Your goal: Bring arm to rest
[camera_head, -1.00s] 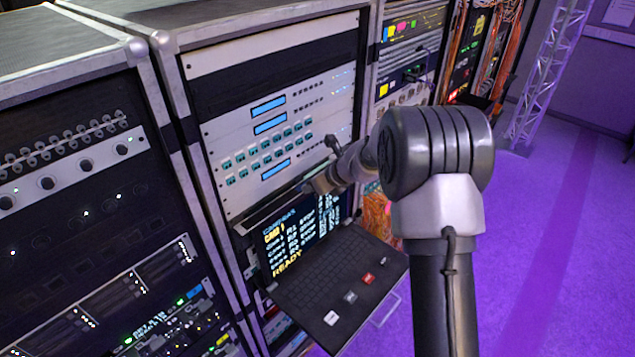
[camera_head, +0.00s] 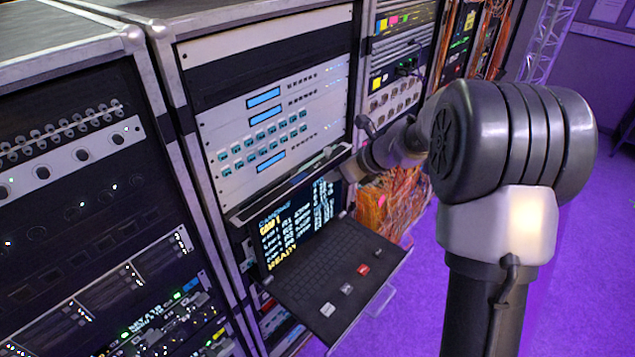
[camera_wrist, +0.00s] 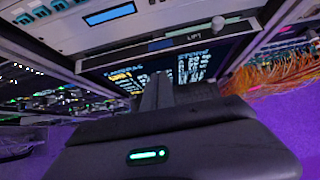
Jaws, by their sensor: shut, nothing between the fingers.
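My gripper (camera_wrist: 158,92) shows in the wrist view with its fingers together and nothing between them. Behind it is the lit screen (camera_wrist: 190,68) of a fold-out console. In the head view my arm rises at the right, and its wrist end hangs in front of the rack by the screen's upper right corner. The fingertips are hard to make out there. The console screen (camera_head: 290,225) reads "READY" in yellow, and its keyboard tray (camera_head: 330,277) is pulled out below, with red, grey and white keys. I cannot tell any contact between gripper and console.
A rack panel with blue displays and teal buttons (camera_head: 262,140) stands above the console. Another rack (camera_head: 90,200) is at the left. Orange cables (camera_head: 390,212) bunch to the console's right. Open purple floor (camera_head: 595,240) lies at the right, with a truss (camera_head: 548,40) behind.

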